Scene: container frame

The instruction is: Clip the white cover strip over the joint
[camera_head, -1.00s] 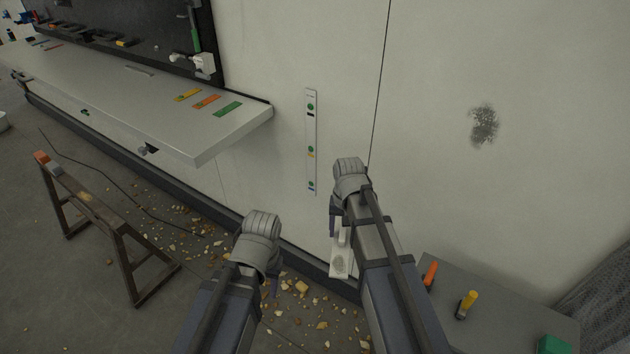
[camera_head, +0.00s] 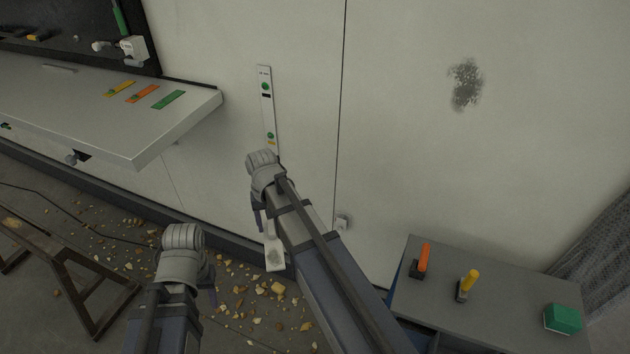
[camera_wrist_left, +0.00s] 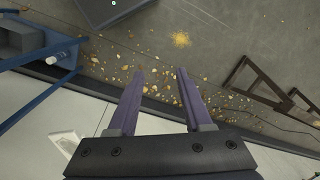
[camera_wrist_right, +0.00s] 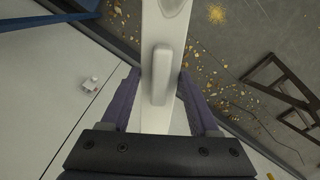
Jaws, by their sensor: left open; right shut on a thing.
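The white cover strip (camera_head: 274,252) is in my right gripper (camera_head: 268,222). In the right wrist view the strip (camera_wrist_right: 160,120) runs between the fingers, with its raised grip (camera_wrist_right: 162,75) between them. The joint (camera_head: 342,100) is a thin dark vertical line in the pale wall, right of the right gripper. The strip is apart from that line. My left gripper (camera_head: 208,280) hangs lower left over the floor. Its fingers (camera_wrist_left: 160,75) are apart and empty.
A shelf (camera_head: 80,115) juts out at left. A grey cabinet (camera_head: 510,290) stands lower right. Rubble and a trestle (camera_head: 70,270) are lower left.

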